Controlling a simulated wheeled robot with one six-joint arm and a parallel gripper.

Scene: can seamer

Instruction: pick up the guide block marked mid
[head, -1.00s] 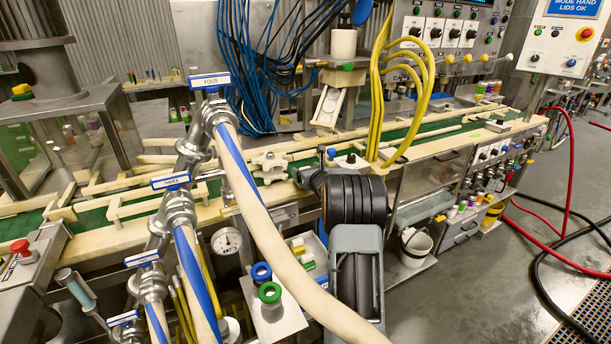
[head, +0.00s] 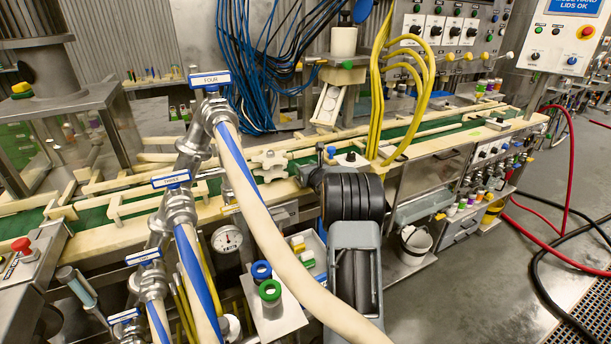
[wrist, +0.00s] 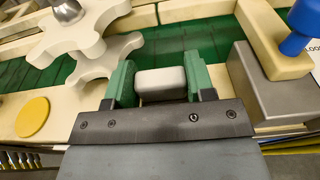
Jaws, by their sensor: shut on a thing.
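My gripper (wrist: 160,76) shows in the wrist view with its two green fingers closed on the sides of a small pale block (wrist: 162,84). The block sits between the fingers, above the cream rail and green conveyor. No marking can be read on it, so I cannot tell from its face whether it is the one marked mid. I cannot tell whether it still touches the rail. In the head view my dark arm covers the gripper and the block.
In the wrist view a cream star wheel (wrist: 84,36) is close on the left, with a yellow disc (wrist: 32,116) below it. A grey metal block (wrist: 268,88) and a blue knob (wrist: 302,24) are close on the right. Thick hoses (head: 275,235) pass left of my arm.

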